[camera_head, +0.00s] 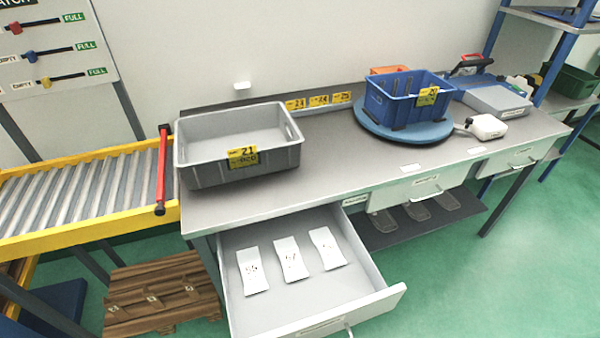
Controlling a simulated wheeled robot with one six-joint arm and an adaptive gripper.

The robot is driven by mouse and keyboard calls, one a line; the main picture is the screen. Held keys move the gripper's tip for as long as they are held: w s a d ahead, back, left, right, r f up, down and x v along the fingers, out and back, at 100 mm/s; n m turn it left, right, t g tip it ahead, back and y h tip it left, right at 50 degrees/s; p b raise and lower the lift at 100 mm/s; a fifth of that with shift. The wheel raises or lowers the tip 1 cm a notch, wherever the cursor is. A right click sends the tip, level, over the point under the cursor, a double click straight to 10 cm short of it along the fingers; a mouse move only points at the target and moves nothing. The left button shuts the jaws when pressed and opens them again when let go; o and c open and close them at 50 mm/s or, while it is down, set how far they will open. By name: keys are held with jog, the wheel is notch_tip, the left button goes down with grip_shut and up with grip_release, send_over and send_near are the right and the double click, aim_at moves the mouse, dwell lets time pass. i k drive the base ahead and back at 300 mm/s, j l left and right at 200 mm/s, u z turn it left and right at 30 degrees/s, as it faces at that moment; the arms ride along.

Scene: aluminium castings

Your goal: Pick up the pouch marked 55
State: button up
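Three white pouches lie side by side in an open drawer (352,295) below the workbench. The left pouch (254,284) bears dark digits that look like 55, though they are small and blurred. The middle pouch (291,272) bears digits that look like 47. The mark on the right pouch (329,256) is too faint to read. The pouches lie apart from one another and nothing covers them. My gripper is not in view.
A grey bin (240,165) marked 21 stands on the workbench (335,165) above the drawer. A blue crate (392,108) sits on a blue round stand (375,128). A yellow-framed roller conveyor (85,198) is at left. Green floor (490,280) is clear at right.

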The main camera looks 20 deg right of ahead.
aim_at(249, 260)
jog(key=j+z, duration=0.1)
jog(key=j, duration=0.25)
jog(key=k+j+z, duration=0.15)
jog(key=j, duration=0.2)
jog(key=k+j+z, duration=0.15)
jog(key=j, duration=0.15)
jog(key=k+j+z, duration=0.1)
jog(key=k+j, duration=0.1)
jog(key=j, duration=0.1)
